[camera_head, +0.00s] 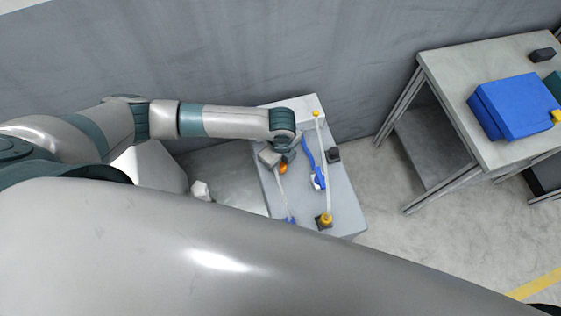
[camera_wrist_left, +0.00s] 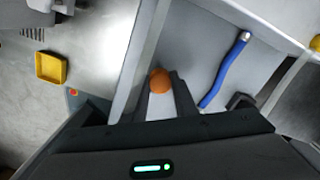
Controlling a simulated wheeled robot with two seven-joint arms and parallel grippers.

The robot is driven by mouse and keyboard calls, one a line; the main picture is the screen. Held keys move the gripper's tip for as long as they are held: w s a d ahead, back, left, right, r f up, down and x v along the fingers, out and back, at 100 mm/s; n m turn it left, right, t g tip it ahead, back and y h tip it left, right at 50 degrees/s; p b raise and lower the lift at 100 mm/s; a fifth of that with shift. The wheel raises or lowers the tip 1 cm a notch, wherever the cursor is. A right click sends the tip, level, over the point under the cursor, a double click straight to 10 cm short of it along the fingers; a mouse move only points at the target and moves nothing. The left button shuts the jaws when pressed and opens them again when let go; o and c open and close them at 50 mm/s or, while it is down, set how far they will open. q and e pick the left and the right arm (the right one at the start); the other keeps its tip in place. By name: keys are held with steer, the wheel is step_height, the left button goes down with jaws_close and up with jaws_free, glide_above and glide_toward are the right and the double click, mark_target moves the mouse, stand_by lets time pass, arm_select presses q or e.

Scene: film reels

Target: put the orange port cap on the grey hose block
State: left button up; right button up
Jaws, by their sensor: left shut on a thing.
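The orange port cap (camera_head: 283,169) shows just below my left gripper (camera_head: 281,160), over the grey bench top. In the left wrist view the cap (camera_wrist_left: 160,81) is round and sits between the two dark fingertips of the left gripper (camera_wrist_left: 163,92), which is shut on it. I cannot tell whether the cap touches anything beneath. A small dark grey block (camera_head: 334,155) stands to the right of the gripper, beyond the blue hose; it also shows in the left wrist view (camera_wrist_left: 240,102). I cannot tell whether it is the grey hose block. My right gripper is not in view.
A yellow fitting (camera_head: 325,220) is at the near end. A yellow tray (camera_wrist_left: 51,68) lies left. A second table (camera_head: 450,70) holds a blue box (camera_head: 512,105).

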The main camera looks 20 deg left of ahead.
mark_target(281, 165)
arm_select(q)
steer(key=shift+f, duration=0.1)
steer(key=o, duration=1)
steer(key=shift+o, duration=0.2)
step_height(281, 165, up, 12)
steer(key=b, duration=0.2)
